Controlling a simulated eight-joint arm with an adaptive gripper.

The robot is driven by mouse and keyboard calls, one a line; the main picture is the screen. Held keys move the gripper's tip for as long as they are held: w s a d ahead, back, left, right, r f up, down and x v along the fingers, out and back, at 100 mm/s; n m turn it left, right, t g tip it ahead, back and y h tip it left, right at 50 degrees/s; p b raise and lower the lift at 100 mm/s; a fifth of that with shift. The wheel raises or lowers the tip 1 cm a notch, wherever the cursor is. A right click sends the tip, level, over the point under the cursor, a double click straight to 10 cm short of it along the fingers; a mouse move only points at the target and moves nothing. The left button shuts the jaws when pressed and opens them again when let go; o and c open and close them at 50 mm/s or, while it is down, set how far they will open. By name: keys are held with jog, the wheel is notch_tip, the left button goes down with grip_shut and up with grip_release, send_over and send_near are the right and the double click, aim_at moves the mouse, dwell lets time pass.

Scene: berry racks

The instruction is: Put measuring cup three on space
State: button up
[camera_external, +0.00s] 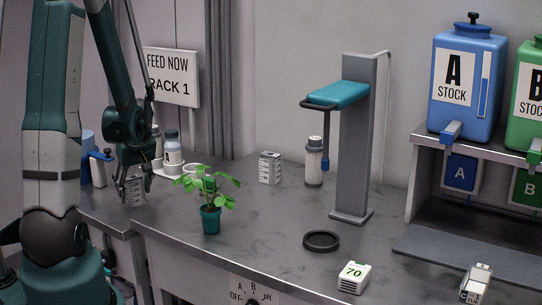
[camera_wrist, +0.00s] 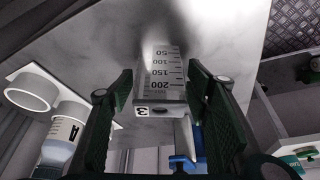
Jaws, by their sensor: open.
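Measuring cup three (camera_wrist: 160,85) is a clear cup with a black scale and a small "3" label. It stands between the two fingers of my gripper (camera_wrist: 159,78) in the wrist view, with a gap on each side. The external view shows the cup (camera_external: 135,190) at the counter's left end, with my gripper (camera_external: 134,182) open down over it and partly hiding it. Other measuring cups stand by the back wall (camera_external: 269,167) and at the front right (camera_external: 476,284); I cannot read their numbers. No place marked "space" can be made out.
A white tray (camera_external: 168,175) with ring holders and a bottle (camera_external: 172,155) is close beside my gripper. A potted plant (camera_external: 210,218) stands to its right. The middle counter is mostly clear.

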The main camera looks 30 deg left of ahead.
jog(key=shift+r, duration=0.2)
jog(key=p+v, duration=0.2)
jog(key=v, duration=1)
jog(key=shift+p, duration=0.3)
jog(key=shift+s+f, duration=0.1)
dwell(0.7)
jog(key=shift+d, duration=0.1)
jog(key=s+d+r+m+t+h, duration=0.1)
jog(key=d+r+m+t, duration=0.1)
jog(key=d+r+m, duration=0.5)
jog(key=s+d+r+t, duration=0.1)
jog(key=d+r, duration=0.3)
jog(key=d, duration=0.6)
jog(key=s+d+r+m+t+h, duration=0.1)
jog(key=s+d+r+m, duration=0.2)
jog(key=d, duration=0.4)
jog(key=s+d+r+m+t+h, duration=0.1)
jog(key=s+d+r+m+h, duration=0.1)
jog(key=s+d, duration=0.3)
jog(key=shift+d+r+m+t, duration=0.3)
jog(key=shift+d+r+m, duration=0.15)
jog(key=shift+d+m, duration=0.5)
